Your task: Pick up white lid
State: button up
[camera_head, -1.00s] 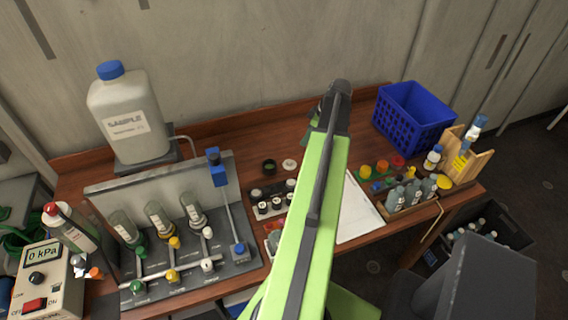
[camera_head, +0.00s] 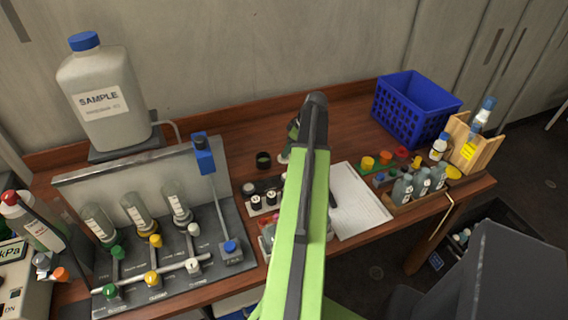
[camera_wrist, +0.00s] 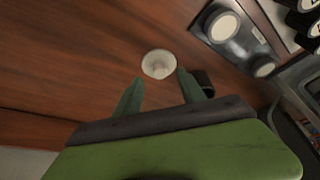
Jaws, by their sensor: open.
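The white lid is a small round disc lying flat on the wooden bench. In the wrist view the white lid (camera_wrist: 159,64) is fully visible, just beyond the fingertips and about level with the gap between them. In the head view only an edge of the white lid (camera_head: 284,156) shows beside my arm. My gripper (camera_wrist: 158,76) is open and empty, its two green fingers apart. In the head view my gripper (camera_head: 292,132) is mostly hidden by my own arm.
A small dark cap (camera_head: 263,160) stands close to the lid, by the right finger in the wrist view (camera_wrist: 204,82). A blue crate (camera_head: 412,115) and a sample jug (camera_head: 105,105) stand at the back.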

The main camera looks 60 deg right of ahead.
jog(key=b+x, duration=0.2)
jog(key=x, duration=0.1)
jog(key=shift+f, duration=0.2)
jog(key=shift+r, duration=0.25)
grip_shut()
jog(key=shift+p, duration=0.3)
